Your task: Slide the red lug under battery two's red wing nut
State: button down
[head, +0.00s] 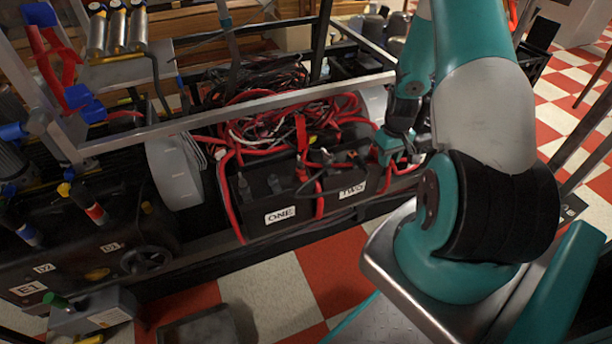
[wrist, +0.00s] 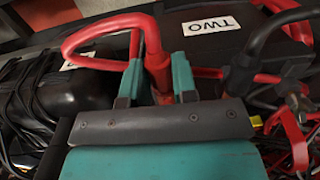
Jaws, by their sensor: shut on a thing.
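Battery two, a black box labelled TWO (head: 352,190), stands in the middle of the frame in the head view; its label is upside down in the wrist view (wrist: 211,26). My gripper (head: 392,151) is at the right end of battery two's top. In the wrist view, my gripper's teal fingers (wrist: 157,80) are shut on the sleeve of the red cable's lug (wrist: 155,62), which points downward between them. The lug's metal tip is hidden by the gripper body. I cannot make out battery two's red wing nut, or whether the lug touches it.
Battery one (head: 281,213) stands directly left of battery two. A black cable (wrist: 240,72) with its end on a metal post (wrist: 296,100) is right of my fingers. Tangled red and black cables (head: 265,115) lie behind the batteries. A metal rail (head: 250,106) crosses above.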

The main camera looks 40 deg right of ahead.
jog(key=shift+w+d, duration=0.25)
jog(key=shift+w, duration=0.5)
jog(key=c, duration=0.8)
grip_release()
notch_tip(320, 180, up, 17)
jog(key=p, duration=0.5)
jog(key=shift+w+r, duration=0.1)
jog(key=shift+r, duration=0.1)
